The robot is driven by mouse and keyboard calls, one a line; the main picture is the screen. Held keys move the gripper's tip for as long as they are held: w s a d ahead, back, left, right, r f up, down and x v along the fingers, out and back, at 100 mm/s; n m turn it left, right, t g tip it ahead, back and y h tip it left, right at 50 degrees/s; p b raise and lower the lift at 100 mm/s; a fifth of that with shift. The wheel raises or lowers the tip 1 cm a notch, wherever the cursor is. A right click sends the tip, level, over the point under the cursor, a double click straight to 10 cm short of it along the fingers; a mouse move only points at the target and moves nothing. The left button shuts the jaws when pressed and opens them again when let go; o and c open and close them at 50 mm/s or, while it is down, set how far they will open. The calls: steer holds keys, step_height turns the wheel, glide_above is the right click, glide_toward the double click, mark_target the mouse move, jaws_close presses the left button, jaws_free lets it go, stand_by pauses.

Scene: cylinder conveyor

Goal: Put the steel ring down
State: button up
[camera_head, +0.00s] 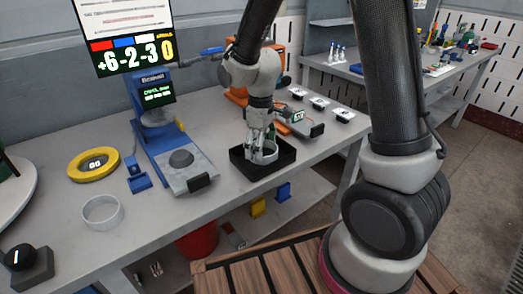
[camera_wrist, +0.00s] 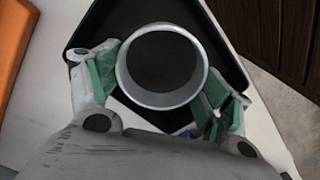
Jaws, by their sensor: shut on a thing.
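A steel ring (camera_wrist: 162,104) is between the green-padded fingers of my gripper (camera_wrist: 162,88), with a finger on each side of it. In the head view the ring (camera_head: 268,156) shows within the outline of a black square tray (camera_head: 262,178) on the bench. The tray (camera_wrist: 232,62) lies under and around the ring in the wrist view. My gripper (camera_head: 262,142) points down over the tray, shut on the ring. I cannot tell whether the ring touches the tray floor.
A blue device with a grey plate (camera_head: 192,172) stands left of the tray. Small marked plates (camera_head: 320,102) and an orange device (camera_head: 238,96) are behind it.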

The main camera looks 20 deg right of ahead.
steer(key=shift+f, duration=0.75)
steer(key=shift+f, duration=0.2)
steer(key=o, duration=0.8)
steer(key=shift+o, duration=0.2)
steer(key=shift+r, duration=0.1)
